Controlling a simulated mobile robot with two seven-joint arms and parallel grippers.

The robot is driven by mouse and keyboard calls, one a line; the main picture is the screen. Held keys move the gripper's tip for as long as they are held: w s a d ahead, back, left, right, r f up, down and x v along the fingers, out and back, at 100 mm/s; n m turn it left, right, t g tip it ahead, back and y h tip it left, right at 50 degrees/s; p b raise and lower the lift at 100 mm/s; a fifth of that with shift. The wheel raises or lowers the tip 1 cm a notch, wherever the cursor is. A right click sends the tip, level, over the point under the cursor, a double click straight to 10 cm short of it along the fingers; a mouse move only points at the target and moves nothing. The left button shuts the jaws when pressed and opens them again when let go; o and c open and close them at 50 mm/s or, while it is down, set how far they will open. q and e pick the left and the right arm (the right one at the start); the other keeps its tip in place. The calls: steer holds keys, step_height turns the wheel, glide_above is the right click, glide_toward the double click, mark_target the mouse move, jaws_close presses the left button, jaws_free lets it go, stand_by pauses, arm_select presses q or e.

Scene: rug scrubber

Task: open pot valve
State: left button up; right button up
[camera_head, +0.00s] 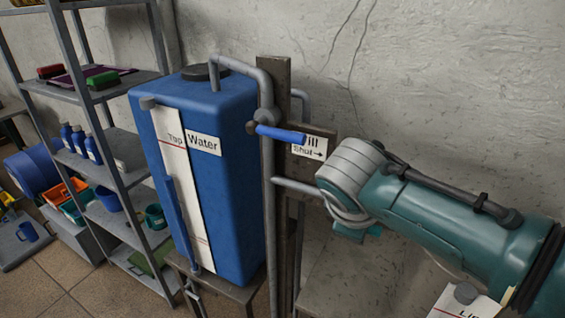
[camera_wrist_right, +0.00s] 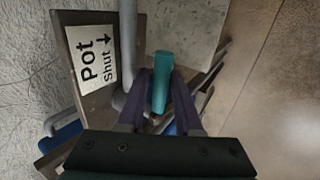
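The pot valve's teal handle (camera_wrist_right: 160,82) shows in the right wrist view, on a grey pipe (camera_wrist_right: 128,45) beside a white sign reading "Pot Shut" with an arrow (camera_wrist_right: 97,58). My right gripper (camera_wrist_right: 163,75) has its two dark purple fingers on either side of the handle. They look apart, with the handle between them; firm contact does not show. In the head view my right arm reaches in from the right and hides most of the pot valve and the gripper. My left gripper is not in view.
A tall blue water tank (camera_head: 230,200) stands left of the pipes. The blue fill-valve lever (camera_head: 281,134) sticks out above my right wrist, near a wooden post (camera_head: 281,180). A metal shelf (camera_head: 125,230) stands at the left; a cracked wall (camera_head: 450,80) is behind.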

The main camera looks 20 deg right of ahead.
steer(key=v, duration=0.7)
steer(key=shift+s+r, duration=0.1)
steer(key=shift+r, duration=0.05)
steer(key=p+v, duration=0.9)
steer(key=p, duration=0.1)
